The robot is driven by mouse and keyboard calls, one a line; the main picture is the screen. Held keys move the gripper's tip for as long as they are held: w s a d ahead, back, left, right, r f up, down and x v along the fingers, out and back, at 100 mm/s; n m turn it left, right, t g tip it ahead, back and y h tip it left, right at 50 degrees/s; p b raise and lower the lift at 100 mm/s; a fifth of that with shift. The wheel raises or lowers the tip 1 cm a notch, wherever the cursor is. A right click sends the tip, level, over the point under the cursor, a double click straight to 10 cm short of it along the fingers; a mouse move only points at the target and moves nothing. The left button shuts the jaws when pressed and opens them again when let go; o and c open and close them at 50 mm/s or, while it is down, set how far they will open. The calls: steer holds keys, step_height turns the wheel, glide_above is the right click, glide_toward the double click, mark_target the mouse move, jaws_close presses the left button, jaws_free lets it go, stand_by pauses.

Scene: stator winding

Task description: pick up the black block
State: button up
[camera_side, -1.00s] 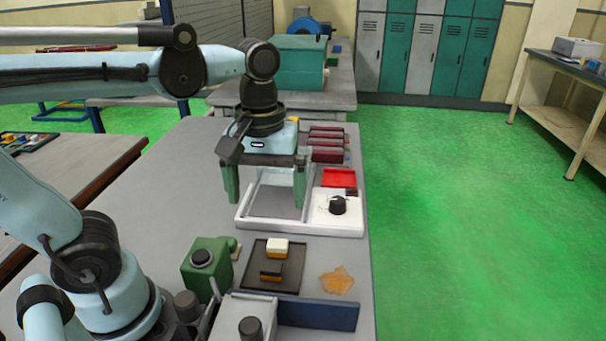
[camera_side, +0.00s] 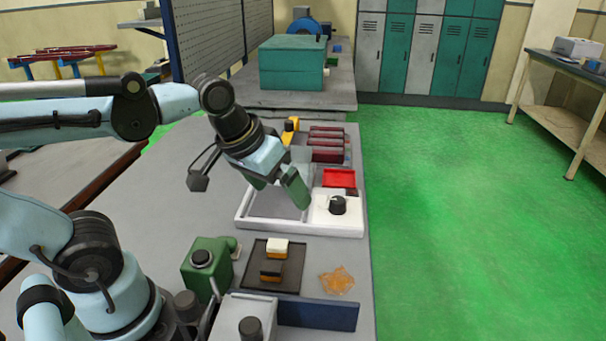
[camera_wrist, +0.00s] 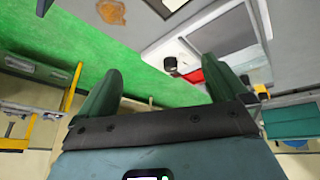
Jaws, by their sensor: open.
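A black-topped block with an orange-brown lower part (camera_side: 271,268) sits on a dark square tray (camera_side: 290,280) near the table's front. A white-topped block with a yellow lower part (camera_side: 277,246) sits just behind it on the same tray. My gripper (camera_side: 280,194) is open, tilted toward the lower right, above the white divided tray (camera_side: 300,228). It is behind the dark tray and well apart from the blocks.
The white tray holds a black knob-like part (camera_side: 338,205); a red tray (camera_side: 339,177) lies behind it. A green box (camera_side: 205,265) stands left of the dark tray. An orange crumpled piece (camera_side: 337,280) lies right of it, and a blue bar (camera_side: 318,315) stands in front.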

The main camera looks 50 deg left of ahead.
steer(key=shift+w+a+f+m+t, duration=0.1)
steer(key=shift+a+f+m+t, duration=0.1)
steer(key=shift+f+m+t, duration=0.3)
steer(key=shift+w+a+f+m+t, duration=0.15)
steer(key=shift+f+m+t, duration=0.15)
steer(key=shift+f+m, duration=0.25)
steer(key=shift+c, duration=0.6)
steer(key=shift+f, duration=0.15)
steer(key=c, duration=0.4)
steer(key=shift+o, duration=0.2)
steer(key=n+g, duration=0.7)
steer(key=n, duration=0.2)
glide_above(271, 266)
steer(key=shift+m, duration=0.25)
steer(key=f, duration=0.7)
steer(key=shift+w, duration=0.35)
steer(key=shift+s+f, duration=0.15)
steer(key=shift+f, duration=1.35)
steer(key=shift+s+f, duration=0.15)
steer(key=shift+f, duration=1.35)
